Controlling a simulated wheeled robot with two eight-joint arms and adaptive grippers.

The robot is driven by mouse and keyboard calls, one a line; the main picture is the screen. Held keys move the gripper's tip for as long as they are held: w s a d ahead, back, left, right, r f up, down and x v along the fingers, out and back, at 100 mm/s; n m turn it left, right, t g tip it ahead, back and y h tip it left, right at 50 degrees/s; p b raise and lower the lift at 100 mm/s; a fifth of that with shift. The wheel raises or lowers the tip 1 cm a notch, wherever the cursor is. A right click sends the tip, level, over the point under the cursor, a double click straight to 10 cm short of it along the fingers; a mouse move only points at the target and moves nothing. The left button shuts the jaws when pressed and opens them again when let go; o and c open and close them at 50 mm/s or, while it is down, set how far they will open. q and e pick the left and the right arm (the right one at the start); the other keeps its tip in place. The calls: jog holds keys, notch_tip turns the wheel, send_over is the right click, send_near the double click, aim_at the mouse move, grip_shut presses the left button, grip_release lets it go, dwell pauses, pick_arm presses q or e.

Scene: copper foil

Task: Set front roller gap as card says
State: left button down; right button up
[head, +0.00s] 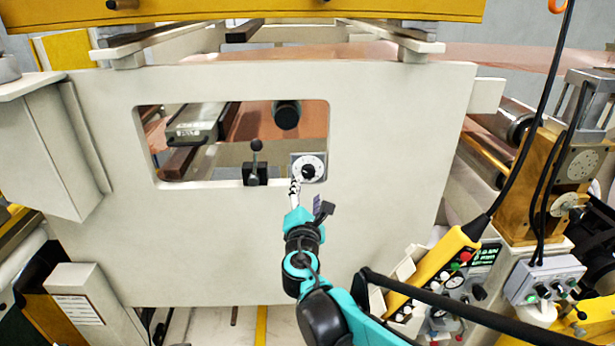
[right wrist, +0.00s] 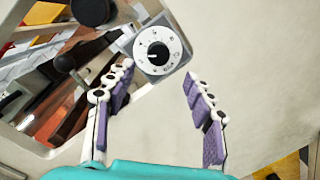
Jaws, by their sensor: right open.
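A round white dial (head: 308,168) with a black knob sits on a square plate at the lower right corner of the panel's window. The right wrist view shows the same dial (right wrist: 157,50) with marks around its rim, too small to read. A white pointer line shows on the knob, toward the left in that view. My right gripper (head: 295,187) is just below and left of the dial in the head view. In the right wrist view its two fingers (right wrist: 158,82) are spread, empty, and the dial lies beyond them. A printed card (head: 78,310) is on a box at lower left; its text is unreadable.
A black ball-topped lever (head: 256,165) stands left of the dial, close to my right gripper. A black round knob (head: 286,114) is in the window above. A yellow pendant (head: 435,272) with buttons hangs from a cable at right. The pale panel (head: 190,240) is otherwise clear.

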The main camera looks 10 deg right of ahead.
aim_at(308, 174)
jog(key=w, duration=0.2)
jog(key=w+p, duration=0.1)
jog(key=w, duration=0.2)
jog(key=w+d, duration=0.1)
jog(key=w, duration=0.1)
jog(key=shift+w, duration=0.3)
jog(key=shift+r, duration=0.1)
jog(key=c, duration=1.2)
